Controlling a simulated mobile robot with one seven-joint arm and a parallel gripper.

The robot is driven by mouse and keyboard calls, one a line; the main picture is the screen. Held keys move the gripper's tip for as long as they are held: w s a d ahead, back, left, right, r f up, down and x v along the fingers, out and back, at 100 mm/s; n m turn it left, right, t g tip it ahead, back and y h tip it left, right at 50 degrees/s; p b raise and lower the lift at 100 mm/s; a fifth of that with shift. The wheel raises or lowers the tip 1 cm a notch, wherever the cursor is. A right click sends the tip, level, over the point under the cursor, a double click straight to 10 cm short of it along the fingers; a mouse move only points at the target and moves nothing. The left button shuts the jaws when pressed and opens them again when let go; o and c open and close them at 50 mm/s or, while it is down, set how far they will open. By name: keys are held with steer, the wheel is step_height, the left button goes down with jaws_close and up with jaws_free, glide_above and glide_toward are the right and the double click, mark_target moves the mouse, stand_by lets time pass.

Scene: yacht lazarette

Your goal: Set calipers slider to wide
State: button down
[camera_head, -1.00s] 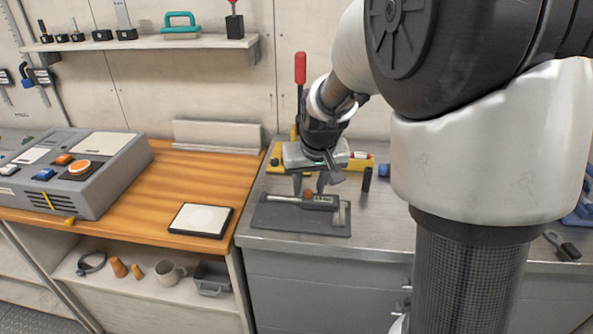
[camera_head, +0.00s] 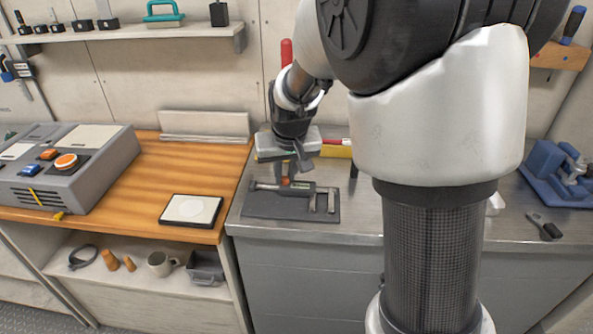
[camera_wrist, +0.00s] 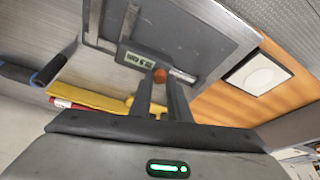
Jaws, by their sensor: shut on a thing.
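The calipers lie on a dark grey mat (camera_head: 262,212) on the metal bench top, with their display slider (camera_head: 302,187) partly behind my gripper. Two pale jaws (camera_head: 322,203) stand apart with a clear gap at the right end. In the wrist view, the slider's lit display (camera_wrist: 138,60), the spaced jaws (camera_wrist: 112,20) and the beam show. An orange knob (camera_wrist: 161,75) on the slider sits between my fingertips. My gripper (camera_head: 288,181) points down over the calipers and is shut on this knob; its fingers (camera_wrist: 160,82) also show in the wrist view.
A black-framed white pad (camera_head: 191,210) lies on the wooden top to the left, beside a grey control box (camera_head: 70,170). A red-handled tool (camera_head: 286,53) stands behind my gripper. A blue vise (camera_head: 560,172) is at the right. Bare metal lies right of the mat.

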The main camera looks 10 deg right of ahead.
steer(key=shift+w+a, duration=0.2)
steer(key=shift+a, duration=0.45)
steer(key=c, duration=1.7)
jaws_free()
steer(key=shift+o, duration=0.2)
steer(key=shift+r, duration=0.15)
steer(key=p+v, duration=0.3)
steer(key=v, duration=1.4)
steer(key=shift+s, duration=0.15)
